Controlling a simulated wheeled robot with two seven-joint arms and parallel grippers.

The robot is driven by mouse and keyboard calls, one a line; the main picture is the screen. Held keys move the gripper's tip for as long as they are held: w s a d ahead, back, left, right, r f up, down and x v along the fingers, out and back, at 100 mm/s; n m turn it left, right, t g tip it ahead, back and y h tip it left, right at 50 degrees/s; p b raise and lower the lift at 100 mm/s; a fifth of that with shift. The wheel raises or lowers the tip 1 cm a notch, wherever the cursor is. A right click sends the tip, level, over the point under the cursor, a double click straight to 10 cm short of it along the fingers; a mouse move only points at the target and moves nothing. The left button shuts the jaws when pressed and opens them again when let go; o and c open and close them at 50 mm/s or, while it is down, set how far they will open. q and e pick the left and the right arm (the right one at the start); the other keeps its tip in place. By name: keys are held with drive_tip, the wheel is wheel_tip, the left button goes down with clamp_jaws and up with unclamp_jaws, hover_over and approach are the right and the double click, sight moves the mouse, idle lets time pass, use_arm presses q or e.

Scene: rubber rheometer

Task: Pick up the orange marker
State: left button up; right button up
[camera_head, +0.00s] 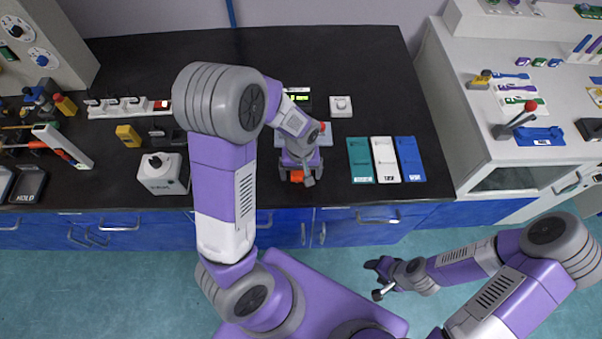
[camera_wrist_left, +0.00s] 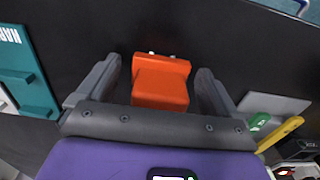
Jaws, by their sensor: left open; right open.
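The orange marker (camera_head: 297,176) shows as a small orange block near the front edge of the black bench, mostly covered by my left gripper in the head view. In the left wrist view the orange marker (camera_wrist_left: 161,82) sits between the two grey fingers, with dark gaps on both sides. My left gripper (camera_head: 298,181) is open around it and also shows in the left wrist view (camera_wrist_left: 160,85). I cannot tell its exact height above the bench. My right gripper (camera_head: 377,279) is open and empty over the floor, away from the bench.
Teal (camera_head: 360,160), white (camera_head: 385,160) and blue (camera_head: 409,159) panels lie right of my left gripper. A white box (camera_head: 341,106) stands behind. A white device with a black knob (camera_head: 160,173) and a yellow meter (camera_head: 128,135) are to the left. The back of the bench is clear.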

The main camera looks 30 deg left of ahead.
use_arm(q)
drive_tip(key=shift+c, duration=0.2)
drive_tip(key=c, duration=1.2)
drive_tip(key=shift+o, duration=0.2)
wheel_tip(320, 180, up, 10)
drive_tip(key=p, duration=0.3)
drive_tip(key=o, duration=0.6)
drive_tip(key=c, duration=0.3)
wheel_tip(320, 180, up, 12)
drive_tip(key=p, duration=1)
drive_tip(key=shift+p, duration=0.4)
drive_tip(key=shift+c, duration=0.2)
